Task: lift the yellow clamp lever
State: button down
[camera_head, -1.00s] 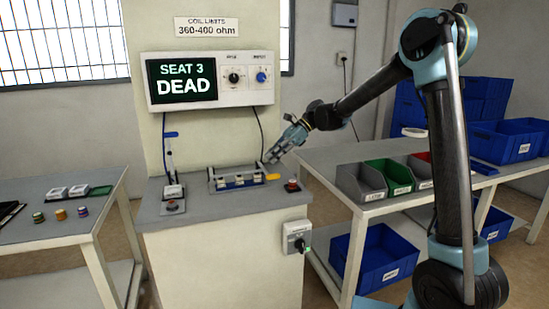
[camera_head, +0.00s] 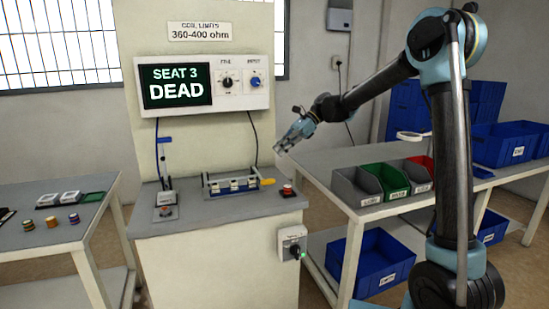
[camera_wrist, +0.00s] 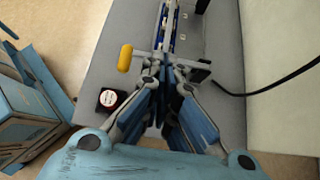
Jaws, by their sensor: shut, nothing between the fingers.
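The yellow clamp lever (camera_head: 267,181) sticks out at the right end of the clamp fixture (camera_head: 230,192) on the grey bench top. Its yellow grip also shows in the wrist view (camera_wrist: 125,57), left of my fingers. Small pale parts sit in a row in the fixture. My gripper (camera_head: 278,151) is above and slightly right of the lever, apart from it in the head view. In the wrist view its fingers (camera_wrist: 166,72) are together and empty, and they hide part of the fixture's end.
A red button (camera_head: 287,190) stands right of the lever; it also shows in the wrist view (camera_wrist: 109,98). A blue-topped upright lever (camera_head: 165,140) stands at left. The panel screen (camera_head: 176,86) reads "SEAT 3 DEAD".

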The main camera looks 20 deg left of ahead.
jog(key=shift+v, duration=1.55)
notch_tip(320, 180, down, 8)
jog(key=s+d, duration=0.1)
jog(key=s, duration=0.1)
jog(key=shift+d+r, duration=0.2)
jog(key=shift+d, duration=0.15)
jog(key=x, duration=1)
jog(key=shift+w+a, duration=0.1)
jog(key=shift+a, duration=0.05)
jog(key=shift+a+r, duration=0.1)
jog(key=shift+r, duration=0.05)
jog(key=shift+r, duration=0.1)
